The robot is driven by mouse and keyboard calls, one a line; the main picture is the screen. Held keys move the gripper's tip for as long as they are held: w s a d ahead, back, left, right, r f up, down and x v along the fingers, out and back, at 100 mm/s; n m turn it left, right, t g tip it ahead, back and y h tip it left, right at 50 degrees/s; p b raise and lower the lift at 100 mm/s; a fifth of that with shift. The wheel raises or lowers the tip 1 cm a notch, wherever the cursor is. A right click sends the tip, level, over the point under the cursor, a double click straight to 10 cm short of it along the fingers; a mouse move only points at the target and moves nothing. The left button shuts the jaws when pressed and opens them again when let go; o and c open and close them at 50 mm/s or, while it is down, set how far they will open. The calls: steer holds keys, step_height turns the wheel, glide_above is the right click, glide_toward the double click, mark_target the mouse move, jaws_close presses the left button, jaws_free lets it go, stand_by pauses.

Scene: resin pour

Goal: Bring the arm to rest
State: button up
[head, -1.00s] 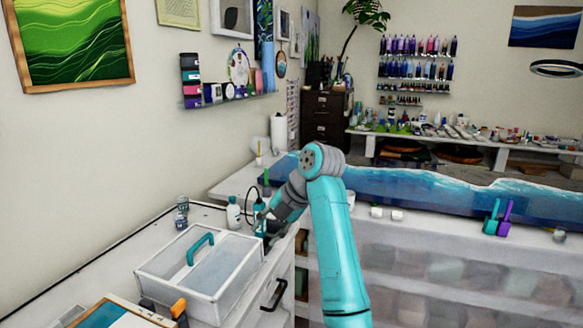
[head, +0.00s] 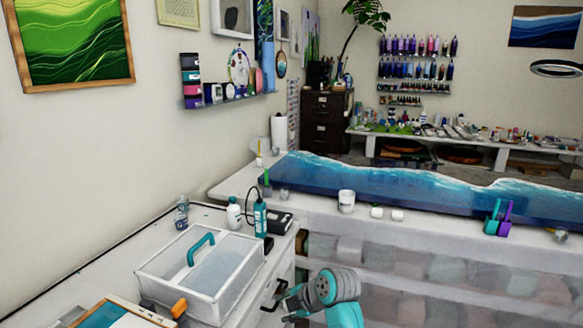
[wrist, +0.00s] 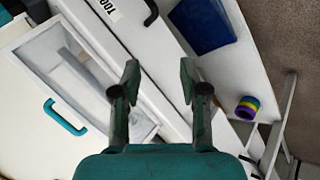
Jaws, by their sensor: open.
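My gripper (wrist: 158,82) is open and empty in the wrist view, its two dark fingers well apart with nothing between them. In the head view my teal arm is low at the bottom centre, and my gripper (head: 287,298) is partly visible beside the white drawer front, near its dark handle (head: 267,296). From this view I cannot tell whether it is touching the drawer front. Much of the arm is below the picture's edge.
A white box with a clear lid and teal handle (head: 201,248) stands on the left counter. Two bottles (head: 260,220) (head: 234,214) stand behind it. A blue resin slab (head: 400,190) lies across the long bench. The wrist view shows multicoloured rolls (wrist: 247,107) and a brown floor (wrist: 285,40).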

steer(key=s+d+f+m+t+h, duration=0.1)
steer(key=s+d+f+m, duration=0.25)
steer(key=s+f, duration=0.35)
steer(key=s+d+f+m+t, duration=0.2)
steer(key=s+d+f+m, duration=0.15)
steer(key=f, duration=0.45)
steer(key=s+d+f+m+t+h, duration=0.1)
steer(key=s+d+f+m, duration=0.25)
steer(key=s, duration=0.55)
steer(key=s+d+f+m+t+h, duration=0.1)
steer(key=s+d+f+m+h, duration=0.2)
steer(key=s, duration=0.6)
steer(key=s+d+r+m+t, duration=0.1)
steer(key=s+d+r+m, duration=0.15)
steer(key=s, duration=0.55)
steer(key=s+d+r+m+t, duration=0.1)
steer(key=s+d+r+m, duration=0.15)
steer(key=s, duration=0.45)
steer(key=s+d+r+m+t+h, duration=0.1)
steer(key=s+r+m, duration=0.4)
steer(key=s+r, duration=0.8)
steer(key=shift+s+d+r+t, duration=0.2)
steer(key=shift+s+r+t, duration=0.25)
steer(key=shift+t, duration=0.25)
steer(key=shift+m, duration=0.25)
